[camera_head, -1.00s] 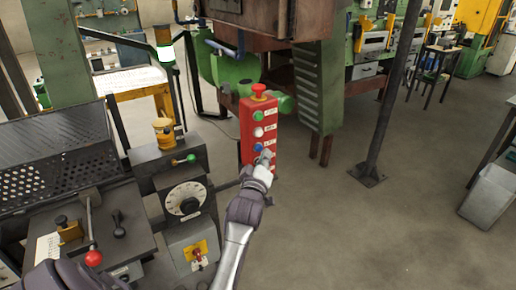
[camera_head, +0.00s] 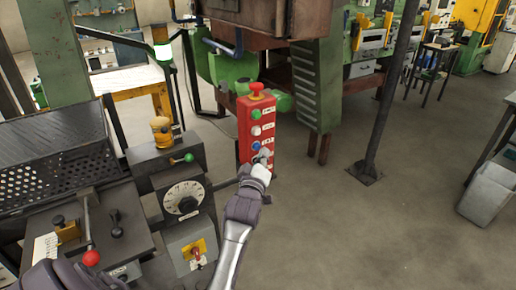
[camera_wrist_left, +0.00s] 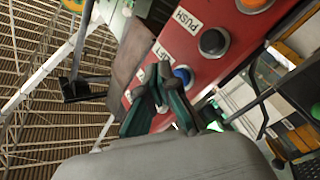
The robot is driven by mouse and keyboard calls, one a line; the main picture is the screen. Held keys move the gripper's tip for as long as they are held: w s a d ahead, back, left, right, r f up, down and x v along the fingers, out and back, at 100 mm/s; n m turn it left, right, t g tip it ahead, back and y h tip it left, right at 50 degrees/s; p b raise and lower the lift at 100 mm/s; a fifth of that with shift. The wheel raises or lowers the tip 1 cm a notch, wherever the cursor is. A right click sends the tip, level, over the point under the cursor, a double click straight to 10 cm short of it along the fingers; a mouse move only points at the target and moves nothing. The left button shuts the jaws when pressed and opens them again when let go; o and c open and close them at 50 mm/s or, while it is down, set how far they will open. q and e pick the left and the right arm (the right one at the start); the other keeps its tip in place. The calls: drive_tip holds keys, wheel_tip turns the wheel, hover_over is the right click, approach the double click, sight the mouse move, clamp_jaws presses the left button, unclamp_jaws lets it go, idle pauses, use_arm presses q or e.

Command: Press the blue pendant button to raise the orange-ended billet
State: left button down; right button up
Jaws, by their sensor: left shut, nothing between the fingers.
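The red pendant box (camera_head: 244,130) stands upright near the middle of the head view, with a column of buttons. Its blue button (camera_head: 256,146) shows just above my left gripper (camera_head: 264,155). My left gripper is shut and empty, its fingertips close in front of the box. In the left wrist view the blue button (camera_wrist_left: 183,76) is partly hidden behind the shut fingers (camera_wrist_left: 160,84). I cannot tell whether they touch it. My right gripper is out of view. I cannot make out an orange-ended billet.
A machine with a dial (camera_head: 184,198) stands to the left. A dark post (camera_head: 390,90) rises at right. The floor (camera_head: 350,235) at lower right is clear.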

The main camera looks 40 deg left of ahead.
use_arm(q)
drive_tip(key=shift+a, duration=0.1)
drive_tip(key=shift+w+a, duration=0.2)
drive_tip(key=shift+a, duration=0.1)
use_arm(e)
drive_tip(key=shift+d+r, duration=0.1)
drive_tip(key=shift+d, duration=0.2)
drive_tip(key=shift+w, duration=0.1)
